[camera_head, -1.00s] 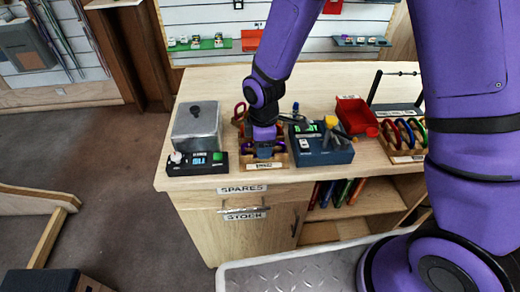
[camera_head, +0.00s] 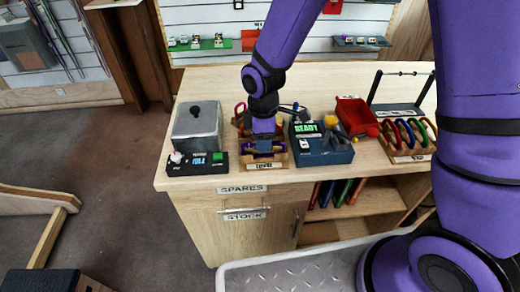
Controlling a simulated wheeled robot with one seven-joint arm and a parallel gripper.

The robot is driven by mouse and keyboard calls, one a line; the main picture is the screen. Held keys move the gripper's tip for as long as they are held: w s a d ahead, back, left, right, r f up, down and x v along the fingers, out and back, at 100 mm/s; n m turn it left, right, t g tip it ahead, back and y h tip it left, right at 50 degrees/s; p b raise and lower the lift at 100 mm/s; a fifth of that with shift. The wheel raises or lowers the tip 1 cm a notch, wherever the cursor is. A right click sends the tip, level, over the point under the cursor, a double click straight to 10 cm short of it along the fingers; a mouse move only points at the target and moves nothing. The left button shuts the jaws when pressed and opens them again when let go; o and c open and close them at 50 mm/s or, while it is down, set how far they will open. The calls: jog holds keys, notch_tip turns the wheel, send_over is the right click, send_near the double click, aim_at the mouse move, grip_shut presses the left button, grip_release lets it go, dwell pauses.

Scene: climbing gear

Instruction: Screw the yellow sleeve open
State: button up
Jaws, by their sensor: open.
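My gripper (camera_head: 264,146) points down over a small wooden tray (camera_head: 267,163) with a label on its front, near the counter's front edge. A purple piece shows in the tray around and below the fingers. The gripper is open; its fingers are small in the picture and partly hide what lies between them. I cannot make out a yellow sleeve in the tray. A yellow part (camera_head: 331,121) shows on top of the teal device (camera_head: 324,157) just right of the tray, whose green screen reads READY.
A grey metal box stands behind a black panel (camera_head: 198,166) to the left. A red bin (camera_head: 358,117) and a rack of coloured carabiners (camera_head: 410,136) stand to the right. The counter (camera_head: 320,78) is clear at the back.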

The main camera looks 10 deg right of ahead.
jog(key=shift+s, duration=0.7)
jog(key=shift+f, duration=1)
jog(key=shift+w, duration=0.75)
jog(key=shift+r, duration=0.1)
jog(key=shift+r, duration=5)
